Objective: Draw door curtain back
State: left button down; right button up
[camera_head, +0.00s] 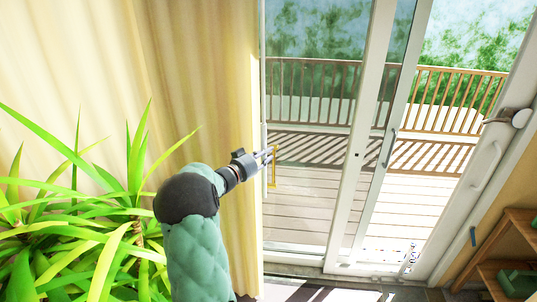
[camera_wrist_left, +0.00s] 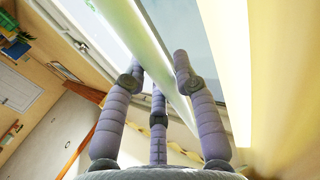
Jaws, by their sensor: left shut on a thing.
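The door curtain (camera_head: 190,70) is pale yellow and hangs in folds on the left of the glass door. Its edge lies beside the door's left frame. A small yellow bracket-like piece (camera_head: 273,168) shows just right of the fingers. In the left wrist view the fingers (camera_wrist_left: 157,75) close around a pale strip, with yellow curtain cloth (camera_wrist_left: 290,80) on the right. The exact grip is hard to make out. My right gripper is not in view.
The sliding glass door (camera_head: 310,110) looks onto a wooden deck with a railing (camera_head: 460,100). A leafy plant (camera_head: 90,220) stands at the left, close to my left arm. A wooden shelf (camera_head: 515,225) is at the lower right.

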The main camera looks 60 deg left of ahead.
aim_at(263, 129)
pick_arm(q)
jog(key=shift+r, duration=0.1)
jog(key=c, duration=0.9)
grip_release()
jog(key=shift+a, duration=0.1)
jog(key=shift+c, duration=0.2)
notch_tip(263, 129, up, 10)
jog(key=shift+f, duration=0.1)
